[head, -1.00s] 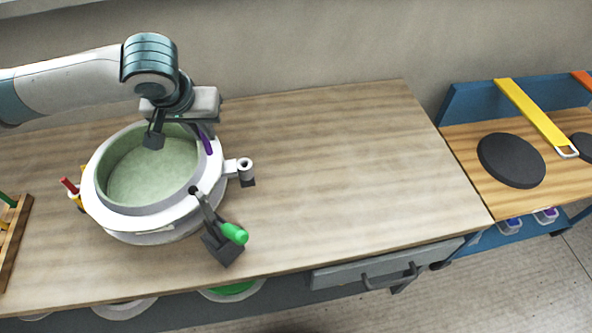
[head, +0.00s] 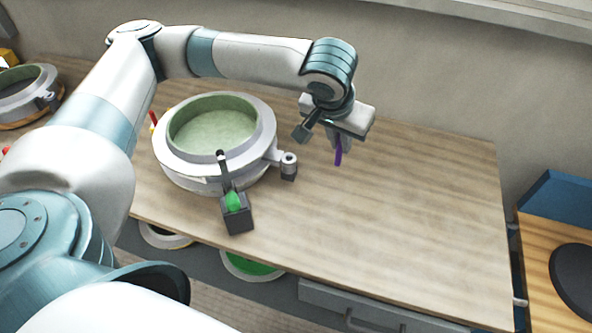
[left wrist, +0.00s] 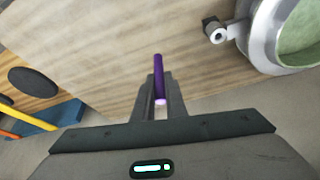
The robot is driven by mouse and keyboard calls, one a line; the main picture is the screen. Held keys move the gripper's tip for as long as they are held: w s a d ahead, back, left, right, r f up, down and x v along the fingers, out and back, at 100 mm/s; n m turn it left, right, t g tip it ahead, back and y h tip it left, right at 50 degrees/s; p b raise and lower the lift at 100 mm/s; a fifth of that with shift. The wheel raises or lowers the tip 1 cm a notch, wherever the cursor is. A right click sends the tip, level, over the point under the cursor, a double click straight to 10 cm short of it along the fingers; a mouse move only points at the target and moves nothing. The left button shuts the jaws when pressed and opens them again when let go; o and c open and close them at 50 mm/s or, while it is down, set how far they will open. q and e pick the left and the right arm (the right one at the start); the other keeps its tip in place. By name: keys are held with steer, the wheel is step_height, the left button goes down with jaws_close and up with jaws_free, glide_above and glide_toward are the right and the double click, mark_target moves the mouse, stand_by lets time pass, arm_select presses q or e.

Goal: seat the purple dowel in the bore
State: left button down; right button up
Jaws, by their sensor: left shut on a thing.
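The purple dowel (head: 338,157) is held in my left gripper (head: 340,143), which is shut on it. The dowel points down above the table, to the right of the mould. In the left wrist view the purple dowel (left wrist: 158,72) sticks out between the fingers of the left gripper (left wrist: 154,88). The round white mould (head: 180,173) has a pale green inside. The bore (head: 289,158) is a dark hole in a small lug on the mould's right side; the dowel is apart from it. The bore also shows in the left wrist view (left wrist: 217,37). My right gripper is not in view.
Another mould (head: 22,95) is at the far left. The wooden table (head: 420,210) is clear on the right. A blue-edged bench (head: 560,195) stands beyond.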

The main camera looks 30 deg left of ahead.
arm_select(q)
steer(key=shift+a, duration=0.1)
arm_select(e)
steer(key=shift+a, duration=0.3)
